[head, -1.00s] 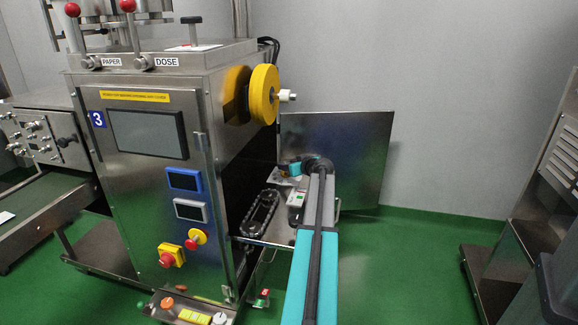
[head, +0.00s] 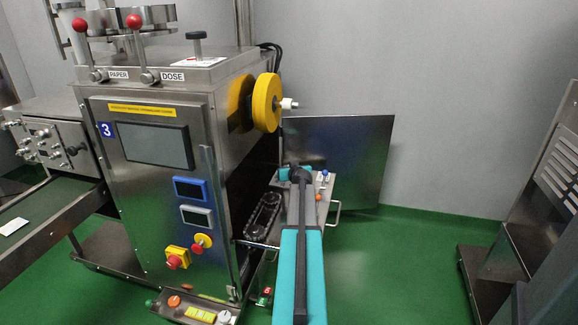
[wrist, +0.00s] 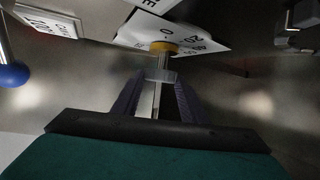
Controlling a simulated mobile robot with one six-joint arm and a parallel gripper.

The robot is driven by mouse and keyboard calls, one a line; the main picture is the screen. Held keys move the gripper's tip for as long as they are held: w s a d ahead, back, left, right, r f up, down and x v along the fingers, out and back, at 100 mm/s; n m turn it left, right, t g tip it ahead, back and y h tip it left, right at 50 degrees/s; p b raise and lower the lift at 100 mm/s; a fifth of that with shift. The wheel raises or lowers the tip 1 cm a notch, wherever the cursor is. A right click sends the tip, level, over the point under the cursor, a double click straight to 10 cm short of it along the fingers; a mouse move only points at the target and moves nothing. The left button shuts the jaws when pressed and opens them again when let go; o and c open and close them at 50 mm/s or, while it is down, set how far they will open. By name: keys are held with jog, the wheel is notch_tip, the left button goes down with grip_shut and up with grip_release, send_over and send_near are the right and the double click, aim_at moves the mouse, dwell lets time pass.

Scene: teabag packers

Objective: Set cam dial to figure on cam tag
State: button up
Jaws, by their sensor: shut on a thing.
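In the wrist view, the white dial plate (wrist: 190,36) lies at the top centre with black figures; 0, 20 and 40 can be made out. A metal stem with an orange-yellow collar (wrist: 164,47) rises in front of it. My gripper (wrist: 158,82) has its dark fingers on either side of this cam dial knob (wrist: 160,75) and is shut on it. A white tag (wrist: 45,22) at the upper left bears upside-down print, partly cut off; I cannot read its figure surely. In the head view, my arm hides the dial and the fingers.
A blue ball knob (wrist: 12,74) stands at the left edge of the wrist view. In the head view, the small metal panel (head: 330,186) beside the packer (head: 155,200) carries several coloured knobs. An open metal door (head: 350,150) stands behind.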

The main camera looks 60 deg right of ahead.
dwell(0.6)
jog(key=o, duration=1)
jog(key=shift+o, duration=0.2)
jog(key=shift+s+a, duration=0.1)
jog(key=shift+a, duration=0.05)
jog(key=p+v, duration=0.2)
jog(key=v, duration=1.1)
jog(key=shift+a+r, duration=0.2)
jog(key=shift+a, duration=0.05)
jog(key=shift+s+r, duration=0.1)
